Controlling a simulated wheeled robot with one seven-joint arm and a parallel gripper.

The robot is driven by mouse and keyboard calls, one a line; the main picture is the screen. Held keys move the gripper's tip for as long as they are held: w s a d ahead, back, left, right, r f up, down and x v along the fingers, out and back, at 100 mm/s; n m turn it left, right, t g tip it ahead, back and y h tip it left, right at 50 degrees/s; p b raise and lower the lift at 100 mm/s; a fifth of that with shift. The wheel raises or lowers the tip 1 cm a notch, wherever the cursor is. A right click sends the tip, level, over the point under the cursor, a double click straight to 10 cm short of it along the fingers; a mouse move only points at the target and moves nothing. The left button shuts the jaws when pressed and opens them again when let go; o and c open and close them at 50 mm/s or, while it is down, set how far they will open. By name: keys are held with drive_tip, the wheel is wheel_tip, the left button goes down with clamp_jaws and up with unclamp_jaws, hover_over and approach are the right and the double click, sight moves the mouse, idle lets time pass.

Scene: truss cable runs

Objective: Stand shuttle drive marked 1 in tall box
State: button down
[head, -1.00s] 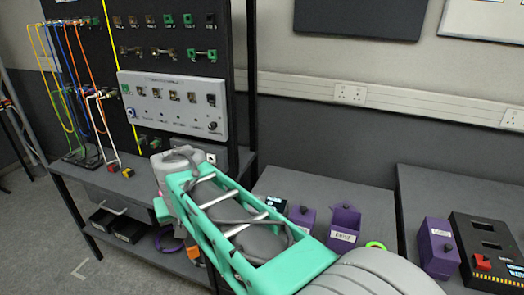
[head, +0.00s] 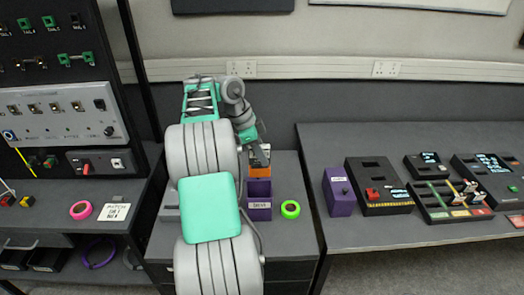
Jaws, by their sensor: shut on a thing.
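My gripper (head: 258,157) reaches down over the middle table, beyond my arm. It is shut on an orange block (head: 260,172), which looks like the shuttle drive; no mark 1 is legible on it. An upright purple box (head: 259,205) with a white label stands directly below and looks like the tall box. The block appears at or just above the box's top; I cannot tell whether its lower end is inside.
A bright green ring (head: 290,209) lies right of the tall box. A black unit with a red part (head: 378,188) and several dark devices fill the right table. A pink ring (head: 81,210) lies on the left bench. A gap separates the middle and right tables.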

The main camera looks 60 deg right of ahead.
sight(262, 173)
drive_tip(key=shift+f+b, duration=3.05)
drive_tip(key=shift+f, duration=0.05)
drive_tip(key=shift+w, duration=0.1)
drive_tip(key=shift+f+b, duration=0.4)
drive_tip(key=shift+f, duration=0.25)
drive_tip(key=shift+f, duration=0.3)
drive_tip(key=shift+f+b, duration=4.35)
drive_tip(key=shift+f, duration=0.2)
